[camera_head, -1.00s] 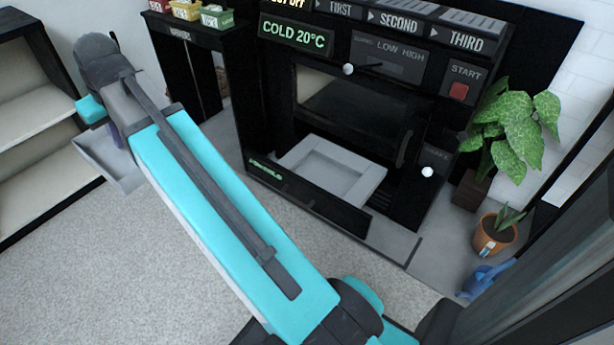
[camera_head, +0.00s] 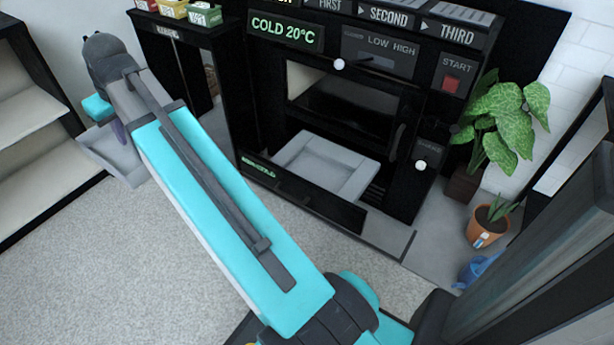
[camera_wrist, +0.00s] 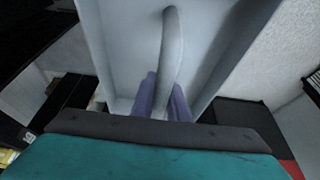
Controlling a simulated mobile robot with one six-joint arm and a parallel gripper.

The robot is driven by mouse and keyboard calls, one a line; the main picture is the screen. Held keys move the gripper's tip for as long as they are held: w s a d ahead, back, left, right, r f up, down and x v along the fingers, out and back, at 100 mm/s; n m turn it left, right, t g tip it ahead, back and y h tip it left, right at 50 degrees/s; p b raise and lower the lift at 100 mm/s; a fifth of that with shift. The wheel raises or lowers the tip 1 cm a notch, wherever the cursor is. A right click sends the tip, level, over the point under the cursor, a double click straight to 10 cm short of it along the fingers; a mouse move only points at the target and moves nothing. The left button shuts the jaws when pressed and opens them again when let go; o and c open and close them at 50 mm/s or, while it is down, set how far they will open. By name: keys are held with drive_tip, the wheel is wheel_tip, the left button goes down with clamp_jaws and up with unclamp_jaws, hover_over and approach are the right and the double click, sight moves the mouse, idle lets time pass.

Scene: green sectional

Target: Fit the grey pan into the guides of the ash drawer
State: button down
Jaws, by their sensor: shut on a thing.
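The grey pan (camera_head: 112,158) hangs at the left in the head view, held off the floor and partly behind my arm. In the wrist view the pan (camera_wrist: 215,45) fills the upper middle, with a curved grey handle (camera_wrist: 170,50) rising from it. My gripper (camera_wrist: 162,98) has its two purple fingers shut around the lower part of that handle. The fingers are mostly hidden by the arm in the head view. The ash drawer (camera_head: 300,196) is pulled out at the bottom of the black stove, with a light grey recessed tray shape inside it. The pan is well left of the drawer.
The black stove (camera_head: 350,90) has a dark opening above the drawer. A potted plant (camera_head: 500,125), an orange pot (camera_head: 488,222) and a blue watering can (camera_head: 478,270) stand to its right. Shelves (camera_head: 30,110) are at the far left. Carpet (camera_head: 170,260) lies clear in front.

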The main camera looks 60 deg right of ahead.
drive_tip(key=s+d+f, duration=0.2)
drive_tip(key=d+f, duration=0.3)
drive_tip(key=d, duration=0.4)
drive_tip(key=s+d+f, duration=0.2)
drive_tip(key=d+f, duration=0.2)
drive_tip(key=d, duration=0.5)
drive_tip(key=s+d+f, duration=0.2)
drive_tip(key=d+f, duration=0.3)
drive_tip(key=d, duration=0.5)
drive_tip(key=s+d+f, duration=0.7)
drive_tip(key=s+d, duration=0.2)
drive_tip(key=d, duration=0.1)
drive_tip(key=s+d+f+p, duration=0.1)
drive_tip(key=s+d+f, duration=0.6)
drive_tip(key=s+d, duration=0.2)
drive_tip(key=shift+s+d, duration=0.4)
drive_tip(key=shift+s, duration=0.15)
drive_tip(key=b, duration=0.2)
approach(310, 172)
drive_tip(key=shift+w+r, duration=0.5)
drive_tip(key=shift+w, duration=0.4)
drive_tip(key=shift+f, duration=0.1)
drive_tip(key=shift+f+b, duration=1)
drive_tip(key=shift+f, duration=1.4)
